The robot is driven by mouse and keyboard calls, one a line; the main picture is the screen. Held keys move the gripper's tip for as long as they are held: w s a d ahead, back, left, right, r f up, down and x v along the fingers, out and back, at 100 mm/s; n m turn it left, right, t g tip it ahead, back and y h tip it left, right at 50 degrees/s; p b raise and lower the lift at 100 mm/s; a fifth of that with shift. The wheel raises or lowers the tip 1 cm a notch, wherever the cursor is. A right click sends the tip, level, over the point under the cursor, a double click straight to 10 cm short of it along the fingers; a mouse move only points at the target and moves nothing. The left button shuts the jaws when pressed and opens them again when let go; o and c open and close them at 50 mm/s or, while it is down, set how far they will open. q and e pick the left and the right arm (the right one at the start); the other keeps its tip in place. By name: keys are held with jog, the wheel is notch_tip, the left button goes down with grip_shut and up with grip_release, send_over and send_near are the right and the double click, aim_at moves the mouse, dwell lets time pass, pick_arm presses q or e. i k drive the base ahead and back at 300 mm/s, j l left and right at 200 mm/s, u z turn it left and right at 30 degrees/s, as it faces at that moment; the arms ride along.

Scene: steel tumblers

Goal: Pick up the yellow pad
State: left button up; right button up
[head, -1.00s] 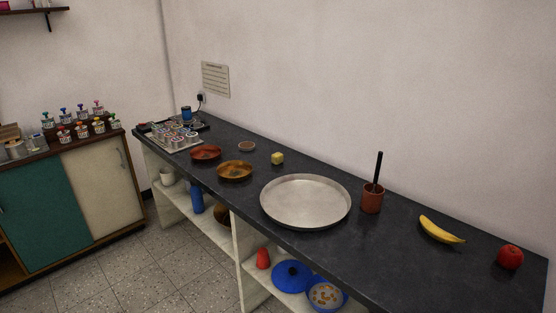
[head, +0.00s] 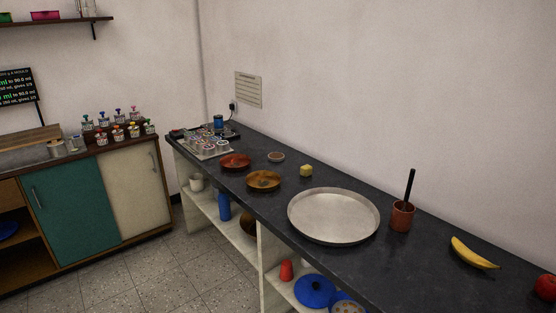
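A small yellow block (head: 306,171) sits on the dark countertop (head: 330,173), toward the wall. It is the only small yellow pad-like thing that I can make out. It stands behind the large round steel tray (head: 291,226) and to the right of a small brown dish (head: 276,157). Nothing covers it. Neither of my grippers is in the head view.
Two shallow pans, red (head: 235,162) and amber (head: 263,181), lie left of the block. A reddish cup with a dark stick (head: 402,217), a banana (head: 473,253) and an apple (head: 545,288) stand to the right. Several tumblers (head: 208,144) crowd the far end. Floor (head: 190,265) is clear.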

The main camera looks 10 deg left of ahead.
aim_at(306, 170)
jog(key=z, duration=0.25)
jog(key=i+j+z, duration=0.15)
jog(key=z, duration=0.15)
jog(key=i+j+z, duration=0.15)
jog(key=z, duration=0.2)
jog(key=i+j+z, duration=0.1)
jog(key=j, duration=0.2)
jog(key=i+j, duration=0.2)
jog(key=j, duration=0.15)
jog(key=i+j+z, duration=0.15)
jog(key=j, duration=0.15)
jog(key=i+j+z, duration=0.1)
jog(key=j, duration=0.25)
jog(key=i+j, duration=0.15)
jog(key=j, duration=0.15)
jog(key=i+j, duration=0.1)
jog(key=j, duration=0.25)
